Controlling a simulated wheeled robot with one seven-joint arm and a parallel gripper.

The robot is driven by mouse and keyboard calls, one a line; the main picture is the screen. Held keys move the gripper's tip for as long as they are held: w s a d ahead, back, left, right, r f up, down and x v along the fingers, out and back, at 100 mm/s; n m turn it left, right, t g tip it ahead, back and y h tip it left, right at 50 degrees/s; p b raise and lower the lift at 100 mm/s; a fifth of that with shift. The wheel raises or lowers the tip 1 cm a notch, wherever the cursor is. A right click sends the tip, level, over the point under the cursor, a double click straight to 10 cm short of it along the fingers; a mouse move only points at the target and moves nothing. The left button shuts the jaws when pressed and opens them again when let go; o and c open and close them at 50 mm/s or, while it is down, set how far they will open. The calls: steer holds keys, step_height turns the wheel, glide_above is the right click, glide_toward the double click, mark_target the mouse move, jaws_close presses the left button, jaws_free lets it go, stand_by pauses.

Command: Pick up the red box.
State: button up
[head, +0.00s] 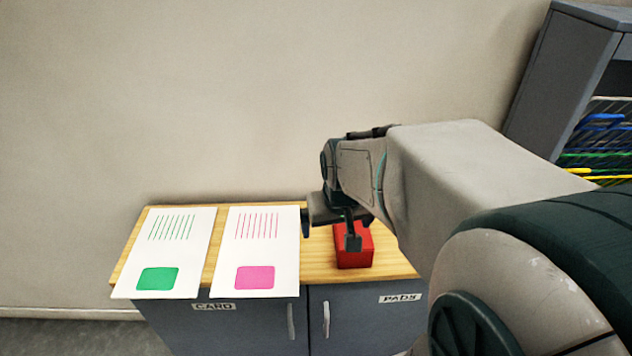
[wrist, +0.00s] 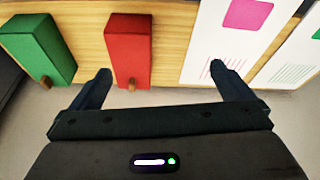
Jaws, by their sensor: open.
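The red box (head: 354,250) stands on the wooden top of a low cabinet, right of the two white cards in the head view. My gripper (head: 335,232) hangs over the cabinet top by the box and hides part of its upper side. In the wrist view the red box (wrist: 129,50) lies ahead of the fingertips, with a small brown peg at its near end. My gripper (wrist: 158,72) is open there and nothing is between its fingers. The box is nearer the left finger's side than the right.
A green box (wrist: 40,47) stands left of the red box in the wrist view; my arm hides it in the head view. White cards with a pink square (head: 255,277) and a green square (head: 158,278) lie left. A grey shelf (head: 565,70) stands right, a wall behind.

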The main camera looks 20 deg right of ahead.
steer(key=shift+m+t, duration=0.4)
steer(key=shift+m, duration=0.4)
steer(key=w+d+f, duration=0.1)
steer(key=w+d, duration=0.1)
steer(key=w+d+f, duration=0.2)
steer(key=d, duration=0.1)
steer(key=w+d+f, duration=0.1)
steer(key=w+d, duration=0.1)
steer(key=shift+d+f+b, duration=0.25)
steer(key=shift+b, duration=0.05)
steer(key=b+x, duration=0.1)
steer(key=x, duration=0.7)
steer(key=shift+w+d+f, duration=0.1)
steer(key=shift+w+d, duration=0.05)
steer(key=shift+d, duration=0.05)
steer(key=shift+b+x, duration=0.65)
steer(key=shift+x, duration=2.05)
steer(key=shift+d, duration=0.2)
steer(key=c, duration=1)
